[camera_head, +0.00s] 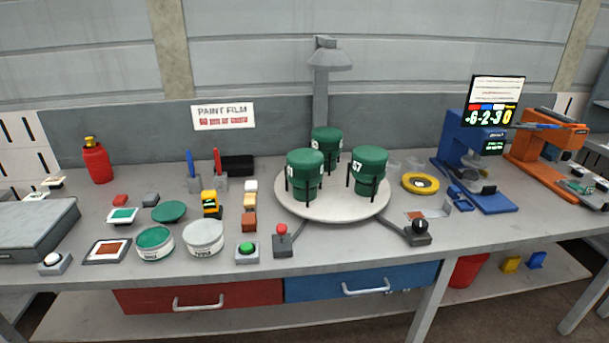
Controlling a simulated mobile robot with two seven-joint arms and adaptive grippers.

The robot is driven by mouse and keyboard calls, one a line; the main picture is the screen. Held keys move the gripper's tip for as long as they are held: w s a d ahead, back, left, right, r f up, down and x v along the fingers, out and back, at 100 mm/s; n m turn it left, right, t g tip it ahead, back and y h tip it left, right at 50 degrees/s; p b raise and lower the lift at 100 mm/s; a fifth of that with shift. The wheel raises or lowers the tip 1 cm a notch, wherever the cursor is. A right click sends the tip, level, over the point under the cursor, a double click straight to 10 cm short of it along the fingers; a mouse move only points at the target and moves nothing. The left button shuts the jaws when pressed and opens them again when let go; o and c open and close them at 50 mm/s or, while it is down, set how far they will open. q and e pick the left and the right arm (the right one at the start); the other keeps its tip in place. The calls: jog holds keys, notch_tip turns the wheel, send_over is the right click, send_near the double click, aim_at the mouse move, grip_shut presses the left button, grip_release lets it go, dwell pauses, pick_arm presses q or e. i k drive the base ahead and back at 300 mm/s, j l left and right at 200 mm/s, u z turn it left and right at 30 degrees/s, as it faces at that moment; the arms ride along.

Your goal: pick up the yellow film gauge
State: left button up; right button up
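The yellow film gauge (210,204) is a small upright yellow device with dark parts. It stands left of the centre of the grey bench, behind a white-lidded round tin (204,236) and to the right of a green disc (168,212). Its front side is visible and nothing covers it. Neither of my grippers shows in the head view.
Small blocks (249,222) stand in a row just right of the gauge. Blue and red handled tools in holders (218,182) stand behind it. A round turntable (333,208) carries three green cans. A yellow ring (420,183) lies farther right.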

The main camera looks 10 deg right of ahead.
aim_at(209, 200)
jog(key=z, duration=0.45)
jog(key=j+z, duration=0.95)
